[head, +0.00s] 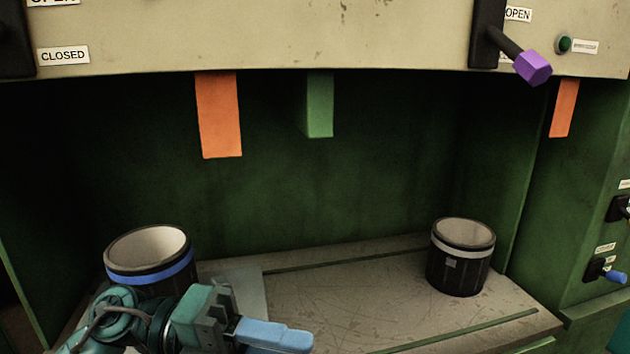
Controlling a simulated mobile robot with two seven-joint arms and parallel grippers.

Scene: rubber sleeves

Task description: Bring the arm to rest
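My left gripper (290,338) is low in the head view, in front of the left rubber sleeve, with its pale blue fingers pointing right. The fingers overlap from this side, so their gap is hidden; nothing is seen held in them. The left sleeve (133,266) is a black ribbed cylinder with a blue band and a pale inside, upright, its lower part hidden by my arm. Another black sleeve (453,272) with a white band and small grey patch stands upright on the right of the worktop. My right gripper is not seen; only a teal bit shows at the bottom right edge.
The scratched grey worktop (390,295) is bare between the sleeves. Orange strips (219,115) and a green block (320,105) hang below the beige panel. A purple-knobbed lever (532,67) juts out at upper right. A blue-tipped switch (614,277) is on the right wall.

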